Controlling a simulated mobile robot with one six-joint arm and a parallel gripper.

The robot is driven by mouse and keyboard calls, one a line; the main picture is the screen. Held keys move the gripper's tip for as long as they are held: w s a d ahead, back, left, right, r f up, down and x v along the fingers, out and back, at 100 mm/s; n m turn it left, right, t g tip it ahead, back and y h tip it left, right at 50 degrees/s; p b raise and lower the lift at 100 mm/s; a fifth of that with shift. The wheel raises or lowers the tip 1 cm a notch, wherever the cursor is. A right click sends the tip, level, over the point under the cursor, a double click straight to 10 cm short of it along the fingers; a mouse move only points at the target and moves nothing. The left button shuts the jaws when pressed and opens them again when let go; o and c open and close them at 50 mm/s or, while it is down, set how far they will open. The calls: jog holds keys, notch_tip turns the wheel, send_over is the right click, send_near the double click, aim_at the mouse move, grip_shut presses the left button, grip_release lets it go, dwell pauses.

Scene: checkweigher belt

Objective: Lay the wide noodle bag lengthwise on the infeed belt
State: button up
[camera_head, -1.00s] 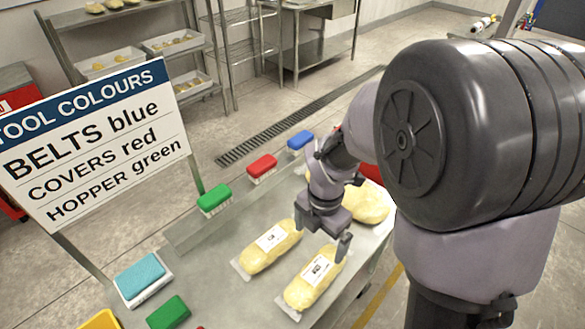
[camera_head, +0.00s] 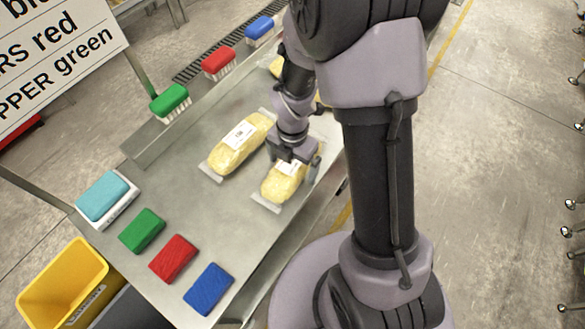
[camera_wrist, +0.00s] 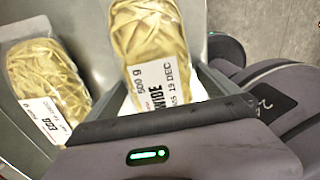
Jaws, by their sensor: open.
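The wide noodle bag (camera_head: 280,185) is a clear bag of yellow noodles lying on the steel table (camera_head: 215,265). In the wrist view its white label reads WIDE and 500 g (camera_wrist: 165,85). My gripper (camera_head: 295,162) is open, low over this bag at its far part, and hides some of it. I cannot tell whether the fingers touch it. The egg noodle bag (camera_head: 238,148) lies beside it to the left; its label reads EGG in the wrist view (camera_wrist: 45,85). The infeed belt cannot be made out.
Green (camera_head: 170,103), red (camera_head: 219,63) and blue (camera_head: 259,30) brushes stand along the table's far edge. A cyan pad (camera_head: 102,196) and green, red and blue pads (camera_head: 173,258) lie at the near left. A yellow bin (camera_head: 65,285) stands at lower left. Another bag is partly hidden behind my arm.

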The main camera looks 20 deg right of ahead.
jog(key=shift+r, duration=0.2)
jog(key=shift+c, duration=1.3)
jog(key=c, duration=1.7)
jog(key=shift+c, duration=0.2)
jog(key=shift+r, duration=0.1)
